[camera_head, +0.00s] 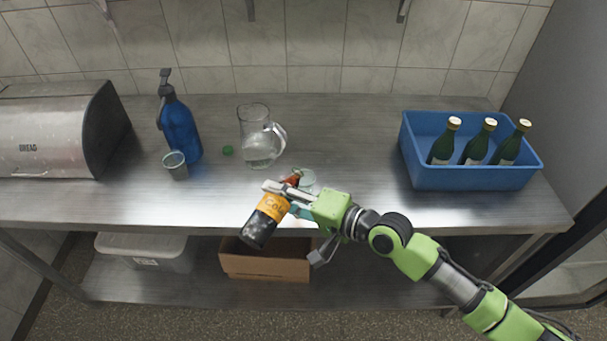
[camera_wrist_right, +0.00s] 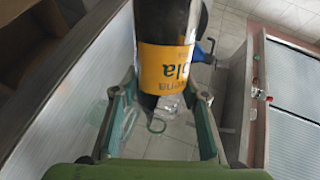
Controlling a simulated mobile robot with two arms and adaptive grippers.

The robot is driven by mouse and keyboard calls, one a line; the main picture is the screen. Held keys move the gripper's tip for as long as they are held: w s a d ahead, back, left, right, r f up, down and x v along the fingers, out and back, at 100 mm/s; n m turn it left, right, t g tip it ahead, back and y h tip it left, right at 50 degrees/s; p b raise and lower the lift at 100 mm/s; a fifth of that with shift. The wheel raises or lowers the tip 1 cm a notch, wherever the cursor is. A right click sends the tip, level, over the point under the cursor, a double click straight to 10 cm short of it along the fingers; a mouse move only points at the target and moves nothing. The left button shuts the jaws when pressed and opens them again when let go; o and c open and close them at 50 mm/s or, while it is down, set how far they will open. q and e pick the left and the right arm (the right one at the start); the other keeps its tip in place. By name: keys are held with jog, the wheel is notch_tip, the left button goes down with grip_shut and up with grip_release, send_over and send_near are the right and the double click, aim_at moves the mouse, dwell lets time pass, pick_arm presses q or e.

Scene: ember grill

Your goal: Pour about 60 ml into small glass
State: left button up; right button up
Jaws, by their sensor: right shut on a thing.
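My right gripper (camera_head: 283,191) is shut on a dark cola bottle (camera_head: 258,231) with an orange label, over the counter's front edge. I cannot tell whether liquid runs from the bottle. In the right wrist view the bottle (camera_wrist_right: 170,22) stands between the fingers (camera_wrist_right: 160,112). Another small glass (camera_head: 176,166) stands at the left, in front of the blue spray bottle. My left gripper is not in view.
A clear pitcher (camera_head: 258,150) stands behind the gripper, with a green cap (camera_head: 228,150) beside it. The blue spray bottle (camera_head: 180,130) and a bread box (camera_head: 45,135) are at left. A blue crate (camera_head: 475,179) with green bottles is at right. The counter between pitcher and crate is clear.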

jog(key=shift+r+m, duration=0.3)
jog(key=shift+r, duration=0.05)
dwell(0.3)
jog(key=shift+s+a, duration=0.2)
jog(key=shift+s, duration=0.05)
jog(key=shift+s+a+r, duration=0.1)
jog(key=shift+s, duration=0.05)
jog(key=shift+r+p, duration=0.15)
jog(key=shift+p, duration=0.25)
dwell(1.5)
